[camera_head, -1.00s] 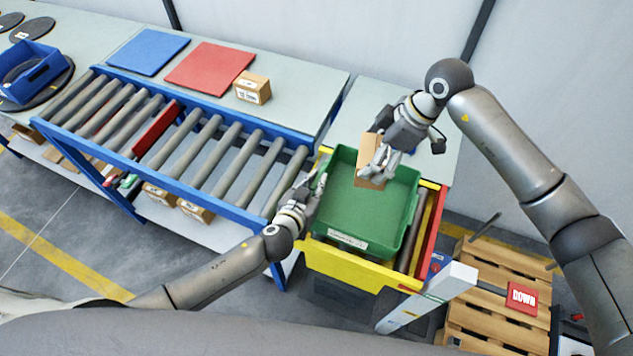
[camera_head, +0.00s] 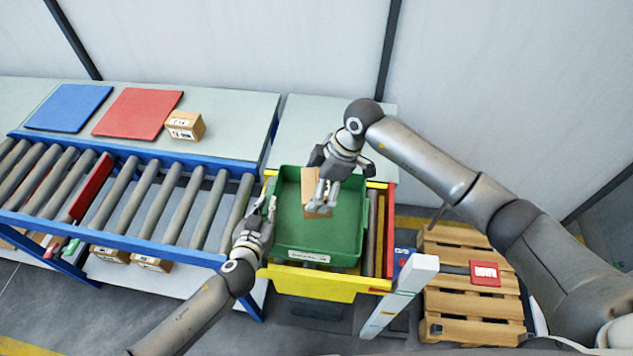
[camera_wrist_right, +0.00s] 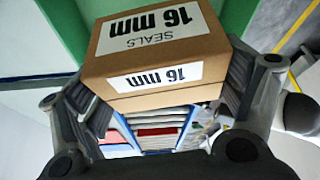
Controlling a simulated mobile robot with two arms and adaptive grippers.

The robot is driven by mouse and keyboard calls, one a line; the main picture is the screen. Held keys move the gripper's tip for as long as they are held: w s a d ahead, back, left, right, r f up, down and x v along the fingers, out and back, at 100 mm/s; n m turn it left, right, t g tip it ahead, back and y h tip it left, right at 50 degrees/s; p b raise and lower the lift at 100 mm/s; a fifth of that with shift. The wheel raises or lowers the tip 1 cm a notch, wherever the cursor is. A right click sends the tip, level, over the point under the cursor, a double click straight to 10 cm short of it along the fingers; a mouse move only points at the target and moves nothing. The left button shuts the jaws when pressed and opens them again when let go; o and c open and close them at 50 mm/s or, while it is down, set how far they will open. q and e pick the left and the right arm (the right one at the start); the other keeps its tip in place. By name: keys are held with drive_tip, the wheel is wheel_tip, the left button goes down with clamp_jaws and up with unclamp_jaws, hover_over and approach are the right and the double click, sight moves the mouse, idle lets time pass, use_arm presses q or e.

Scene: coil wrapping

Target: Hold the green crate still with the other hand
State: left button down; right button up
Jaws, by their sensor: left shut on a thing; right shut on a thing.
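The green crate (camera_head: 345,235) stands on the yellow-framed roller section (camera_head: 320,287), upright, with a white label on its front wall. My left gripper (camera_head: 262,212) is at the crate's left wall and is shut on it. My right gripper (camera_head: 322,203) is over the crate and shut on a brown cardboard box (camera_head: 309,182). In the right wrist view the box (camera_wrist_right: 155,55) sits between the fingers, its labels reading "SEALS 16 mm". The exact contact of my left fingers with the crate wall is too small to see clearly.
A roller conveyor (camera_head: 130,200) with a red bar lies to the left. A blue mat (camera_head: 68,107), a red mat (camera_head: 138,113) and another small box (camera_head: 185,126) lie on the table behind it. A wooden pallet (camera_head: 470,300) and a white post (camera_head: 400,297) stand at the right.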

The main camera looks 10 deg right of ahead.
drive_tip(key=shift+f, duration=4.8)
drive_tip(key=o, duration=1.3)
drive_tip(key=shift+f, duration=0.15)
drive_tip(key=v, duration=1.2)
